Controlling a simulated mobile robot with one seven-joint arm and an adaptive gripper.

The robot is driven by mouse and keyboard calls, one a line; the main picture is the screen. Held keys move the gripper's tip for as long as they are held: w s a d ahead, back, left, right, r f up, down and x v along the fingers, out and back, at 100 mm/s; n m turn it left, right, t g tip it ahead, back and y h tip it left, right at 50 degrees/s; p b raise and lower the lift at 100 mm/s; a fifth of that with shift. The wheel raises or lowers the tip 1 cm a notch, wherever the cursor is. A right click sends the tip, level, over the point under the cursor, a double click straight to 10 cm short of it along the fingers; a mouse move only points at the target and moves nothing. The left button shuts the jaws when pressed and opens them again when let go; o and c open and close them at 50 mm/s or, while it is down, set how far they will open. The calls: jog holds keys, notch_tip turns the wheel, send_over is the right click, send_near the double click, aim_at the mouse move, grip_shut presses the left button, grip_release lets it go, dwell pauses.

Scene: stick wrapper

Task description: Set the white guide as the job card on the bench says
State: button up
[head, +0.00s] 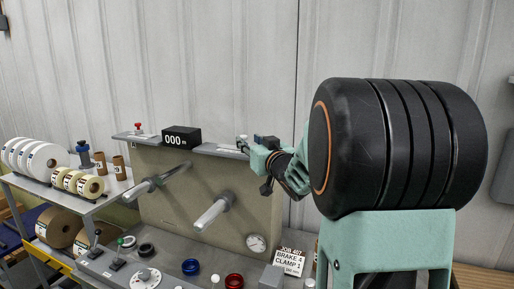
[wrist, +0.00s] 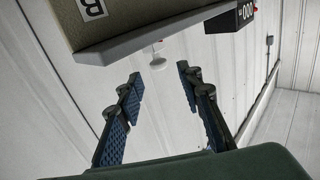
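The job card (head: 291,262) stands at the bench's front right. It reads JOB 407, BRAKE 4, CLAMP 1; its last line is too small to read. A small white knob-like part (wrist: 157,56) shows under the shelf edge in the wrist view, beyond and between my fingertips; it may be the white guide, but I cannot be sure. My gripper (wrist: 160,88) is open and empty, its two blue-padded fingers apart. In the head view my gripper (head: 245,147) is at the right end of the panel's top shelf, partly hiding what is there.
The upright panel (head: 175,210) carries two rollers. A black counter (head: 181,137) reading 000 and a red-knobbed part (head: 138,128) are on its top. A dial gauge (head: 256,243), levers and coloured rings are lower down. Rolls fill the rack (head: 112,190) at left.

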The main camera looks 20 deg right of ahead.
jog(key=s, duration=0.6)
dwell(0.3)
